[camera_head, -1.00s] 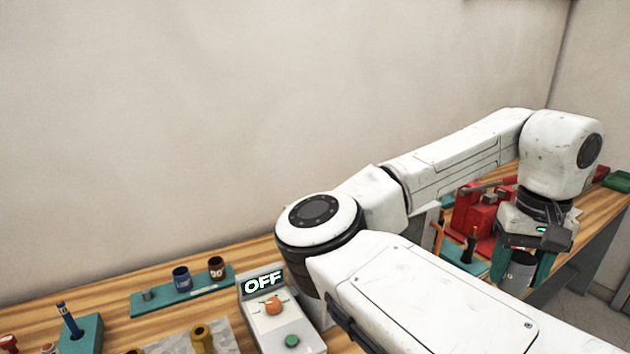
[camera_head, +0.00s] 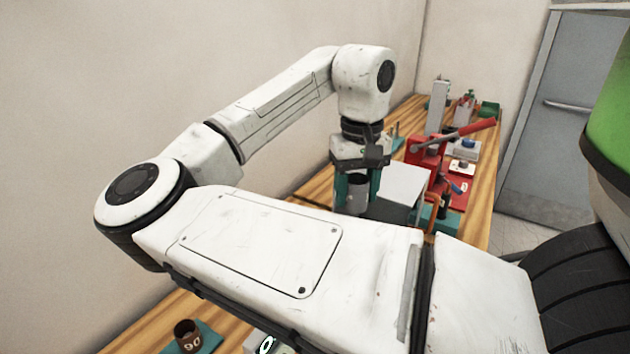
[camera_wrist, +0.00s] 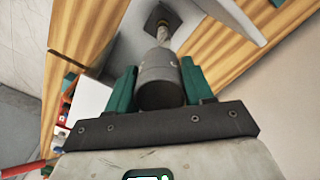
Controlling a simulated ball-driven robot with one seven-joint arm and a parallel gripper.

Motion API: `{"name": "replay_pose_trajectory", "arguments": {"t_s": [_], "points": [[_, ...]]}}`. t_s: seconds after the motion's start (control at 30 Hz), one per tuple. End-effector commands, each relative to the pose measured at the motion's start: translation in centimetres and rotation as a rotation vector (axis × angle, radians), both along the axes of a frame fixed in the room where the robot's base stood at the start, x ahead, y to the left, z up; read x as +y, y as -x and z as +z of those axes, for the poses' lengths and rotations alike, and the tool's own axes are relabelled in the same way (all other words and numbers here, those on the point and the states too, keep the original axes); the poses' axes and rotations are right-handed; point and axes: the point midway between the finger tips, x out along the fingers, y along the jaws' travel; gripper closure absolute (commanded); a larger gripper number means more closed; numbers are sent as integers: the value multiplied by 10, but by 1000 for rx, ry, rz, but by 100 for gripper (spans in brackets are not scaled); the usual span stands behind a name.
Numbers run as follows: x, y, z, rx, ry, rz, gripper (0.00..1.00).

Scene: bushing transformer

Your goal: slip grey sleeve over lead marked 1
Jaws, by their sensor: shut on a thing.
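My gripper (camera_head: 356,192) hangs from my arm over the wooden bench, with its teal fingers pointing down. It is shut on the grey sleeve (camera_head: 357,195), a short hollow cylinder. In the wrist view the sleeve (camera_wrist: 160,78) sits between the two teal fingers (camera_wrist: 158,88). A pale, twisted-looking lead (camera_wrist: 164,32) on a dark square base shows just past the sleeve's far end. I cannot tell whether the sleeve touches it or is around its tip. No number is readable on the lead.
A red lever press (camera_head: 425,155) stands right of my gripper, with a white box (camera_head: 403,183) between them. A brown cup marked 90 (camera_head: 188,337) sits at the near left. A grey door (camera_head: 570,120) is beyond the bench.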

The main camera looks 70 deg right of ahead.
Motion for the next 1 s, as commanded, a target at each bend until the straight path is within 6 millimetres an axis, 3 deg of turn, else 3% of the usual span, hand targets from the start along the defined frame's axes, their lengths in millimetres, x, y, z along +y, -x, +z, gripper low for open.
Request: {"name": "replay_pose_trajectory", "arguments": {"t_s": [0.7,1.0], "points": [[1,1,3,2,0,-1,77],[1,1,-18,1,1,0,77]]}}
